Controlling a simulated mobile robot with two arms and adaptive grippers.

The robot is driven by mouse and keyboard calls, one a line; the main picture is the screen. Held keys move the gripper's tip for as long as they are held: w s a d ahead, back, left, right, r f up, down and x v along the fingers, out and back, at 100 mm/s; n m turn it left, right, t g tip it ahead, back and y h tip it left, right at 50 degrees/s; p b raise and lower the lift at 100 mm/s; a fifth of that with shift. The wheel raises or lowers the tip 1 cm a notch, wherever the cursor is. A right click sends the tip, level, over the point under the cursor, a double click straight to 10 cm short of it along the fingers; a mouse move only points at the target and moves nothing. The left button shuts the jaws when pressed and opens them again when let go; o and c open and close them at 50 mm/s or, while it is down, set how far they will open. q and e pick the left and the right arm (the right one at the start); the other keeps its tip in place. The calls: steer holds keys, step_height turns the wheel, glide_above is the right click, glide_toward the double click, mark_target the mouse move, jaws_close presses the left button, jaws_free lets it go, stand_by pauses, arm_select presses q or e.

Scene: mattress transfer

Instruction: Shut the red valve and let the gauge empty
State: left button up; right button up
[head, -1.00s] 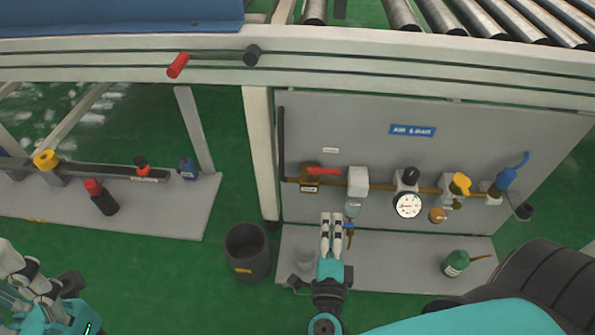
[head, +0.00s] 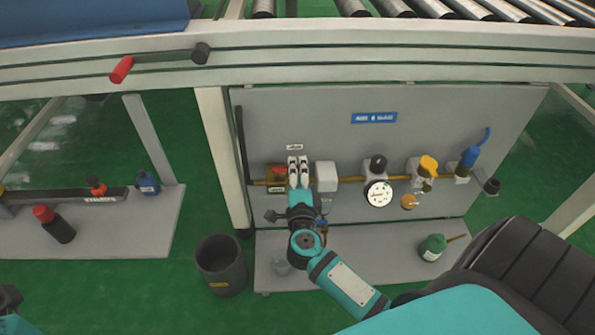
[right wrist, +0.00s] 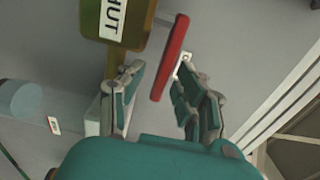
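The red valve handle (head: 279,171) is at the left end of the brass pipe on the grey panel, partly hidden by my right gripper (head: 298,158). In the right wrist view the handle (right wrist: 172,58) shows as a red bar beyond and between the spread fingers of that gripper (right wrist: 160,98), nearer the right one. The fingers look open; contact is unclear. A brass block (right wrist: 117,22) beside it carries a partly cut-off label ending in "HUT". The round white gauge (head: 378,194) is further right on the pipe; its reading is too small to tell. My left gripper's fingers are out of view.
A white block (head: 326,178) sits just right of my right gripper. A yellow knob (head: 428,164) and a blue handle (head: 470,157) are further right. A dark bin (head: 221,265) stands on the floor. A green bottle (head: 432,247) is on the lower shelf (head: 365,245).

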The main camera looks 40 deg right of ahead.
steer(key=shift+w+d, duration=0.25)
steer(key=shift+w, duration=0.15)
steer(key=shift+c, duration=0.2)
jaws_close()
